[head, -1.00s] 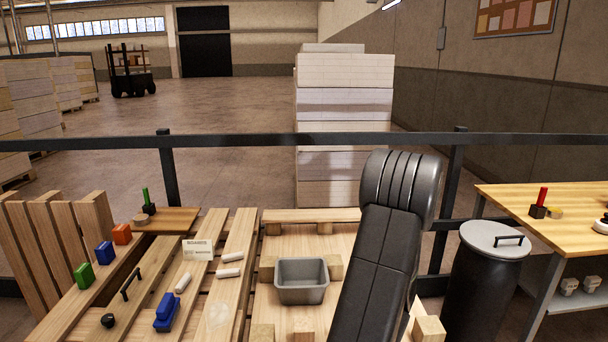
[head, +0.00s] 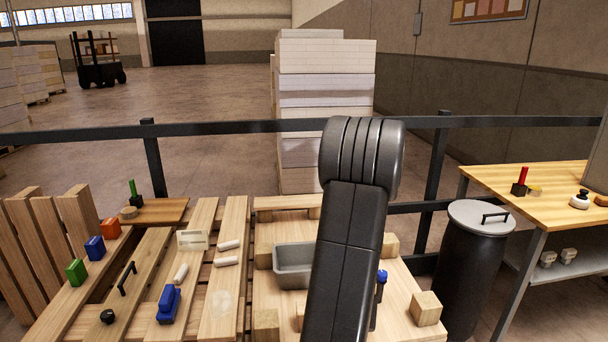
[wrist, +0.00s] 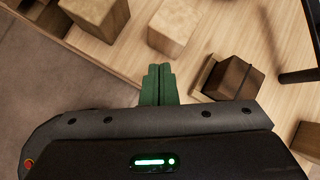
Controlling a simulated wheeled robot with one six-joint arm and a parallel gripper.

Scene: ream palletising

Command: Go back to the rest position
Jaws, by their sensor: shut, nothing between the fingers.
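My gripper (wrist: 159,70) shows in the wrist view as two green fingers pressed together with nothing between them. It hangs above a pale wooden surface (wrist: 215,38), apart from the blocks there. In the head view my dark arm stands in front of the pallet and hides my gripper. The rest position itself has no visible mark.
In the wrist view wooden blocks (wrist: 173,26) lie near the fingers, with a darker block (wrist: 232,78) to the right. In the head view a grey bin (head: 291,276) sits partly behind my arm. A black rail (head: 230,127) crosses behind. A lidded black barrel (head: 472,265) stands right.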

